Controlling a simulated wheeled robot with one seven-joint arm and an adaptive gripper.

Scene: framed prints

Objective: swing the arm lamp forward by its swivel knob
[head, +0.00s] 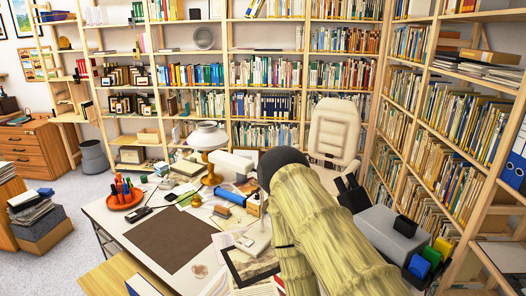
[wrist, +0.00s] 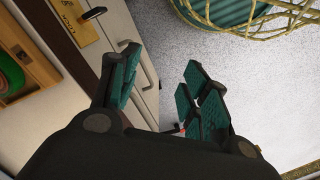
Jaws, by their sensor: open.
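A lamp with a wide white shade (head: 207,135) and an orange-brown base stands toward the back of the desk (head: 120,225) in the head view. I cannot make out a swivel knob on it. No lamp shows in the wrist view. My gripper (wrist: 160,70) is open and empty in the wrist view, with teal pads spread apart above the floor beside a pale drawer front (wrist: 118,28).
The desk holds a red pen tray (head: 124,198), a dark brown mat (head: 172,238) and many papers. A pale chair (head: 333,130) stands behind it. Bookshelves close in the back and right. A yellow wire basket (wrist: 255,25) stands on the floor in the wrist view.

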